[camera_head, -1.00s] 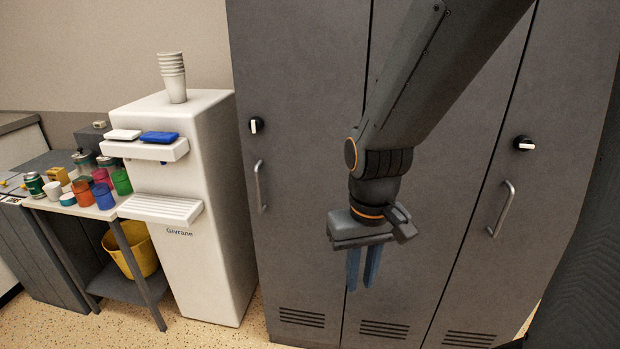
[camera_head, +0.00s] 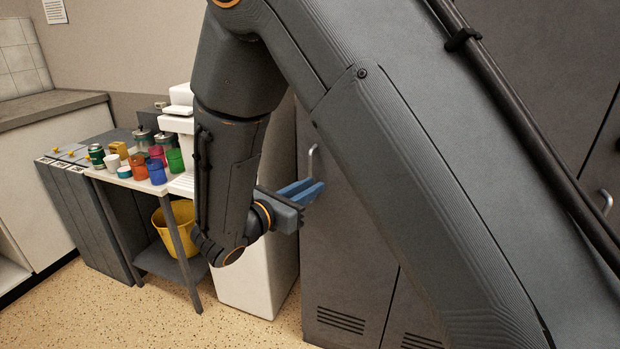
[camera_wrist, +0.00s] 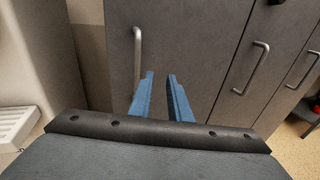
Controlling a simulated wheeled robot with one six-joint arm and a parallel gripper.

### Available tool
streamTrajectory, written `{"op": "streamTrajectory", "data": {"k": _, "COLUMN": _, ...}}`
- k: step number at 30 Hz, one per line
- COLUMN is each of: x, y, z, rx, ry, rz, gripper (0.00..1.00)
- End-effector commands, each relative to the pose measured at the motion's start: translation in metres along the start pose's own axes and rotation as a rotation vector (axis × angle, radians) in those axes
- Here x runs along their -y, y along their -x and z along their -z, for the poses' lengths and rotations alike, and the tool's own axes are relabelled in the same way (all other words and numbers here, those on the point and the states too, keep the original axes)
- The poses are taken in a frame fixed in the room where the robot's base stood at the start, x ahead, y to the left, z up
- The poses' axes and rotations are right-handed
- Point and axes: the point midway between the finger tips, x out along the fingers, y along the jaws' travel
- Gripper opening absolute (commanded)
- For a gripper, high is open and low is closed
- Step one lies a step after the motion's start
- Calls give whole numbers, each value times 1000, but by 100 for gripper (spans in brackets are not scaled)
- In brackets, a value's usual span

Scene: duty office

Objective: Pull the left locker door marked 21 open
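The left locker door (camera_head: 340,265) is grey and appears shut; no number 21 is readable. Its upright metal handle (camera_head: 312,158) shows just above my gripper in the head view, its lower part hidden. My gripper (camera_head: 318,187) has blue fingers pointing toward the door, just below the visible part of the handle. In the wrist view the fingers (camera_wrist: 161,75) are parted with nothing between them. The handle (camera_wrist: 137,58) stands beyond them, slightly left of the fingertips and outside the gap. I see no contact with it.
The white water dispenser (camera_head: 265,270) stands just left of the locker, close to my forearm. A small table (camera_head: 125,183) with several jars and cups is further left, with a yellow bucket (camera_head: 183,226) beneath. The middle door's handle (camera_wrist: 251,68) is to the right. Floor at front left is clear.

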Motion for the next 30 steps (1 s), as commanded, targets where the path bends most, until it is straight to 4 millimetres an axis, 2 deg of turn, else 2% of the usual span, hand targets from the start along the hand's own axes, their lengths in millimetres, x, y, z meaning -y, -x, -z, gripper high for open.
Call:
{"op": "streamTrajectory", "data": {"k": 1, "x": -15, "y": 8, "z": 2, "rx": 28, "ry": 17, "rz": -44, "gripper": 17}}
{"op": "streamTrajectory", "data": {"k": 3, "x": -29, "y": 15, "z": 0, "rx": 58, "ry": 31, "rz": -84, "gripper": 17}}
{"op": "streamTrajectory", "data": {"k": 6, "x": -36, "y": 14, "z": -1, "rx": 74, "ry": 39, "rz": -105, "gripper": 17}}
{"op": "streamTrajectory", "data": {"k": 19, "x": -42, "y": -46, "z": -6, "rx": 73, "ry": 36, "rz": -102, "gripper": 17}}
{"op": "streamTrajectory", "data": {"k": 24, "x": -43, "y": -57, "z": -6, "rx": 71, "ry": 37, "rz": -103, "gripper": 17}}
{"op": "streamTrajectory", "data": {"k": 30, "x": -43, "y": -59, "z": -6, "rx": 72, "ry": 37, "rz": -104, "gripper": 17}}
